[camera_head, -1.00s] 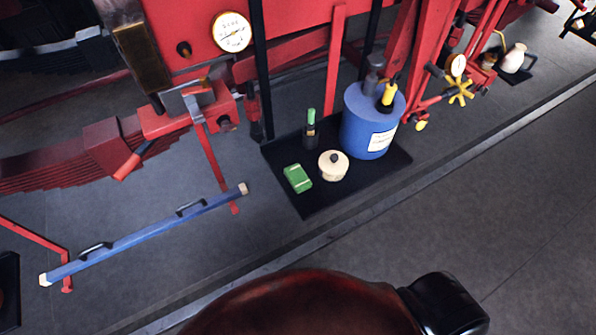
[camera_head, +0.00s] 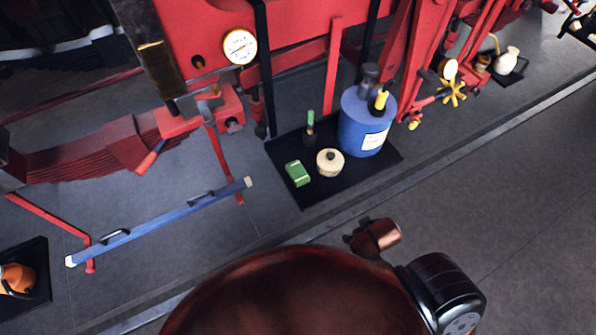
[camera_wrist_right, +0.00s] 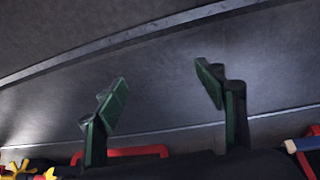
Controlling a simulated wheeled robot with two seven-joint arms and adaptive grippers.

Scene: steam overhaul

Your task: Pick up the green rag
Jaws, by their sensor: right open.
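The green rag (camera_head: 298,173) is a small folded block lying on the front left part of a black tray (camera_head: 330,192) on the floor. A cream lidded pot (camera_head: 330,162) stands just to its right. The rag does not show in the right wrist view. My right gripper (camera_wrist_right: 165,95) is open and empty in the right wrist view, its two dark green fingers wide apart over grey floor. In the head view part of my own arm shows at the bottom right, but no gripper fingers. My left gripper is in neither view.
A blue canister (camera_head: 366,125) and a dark bottle with a green neck (camera_head: 310,130) also stand on the tray. A blue bar (camera_head: 160,224) lies to the left. Red machinery (camera_head: 295,40) rises behind. The floor (camera_head: 480,190) right of the tray is clear.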

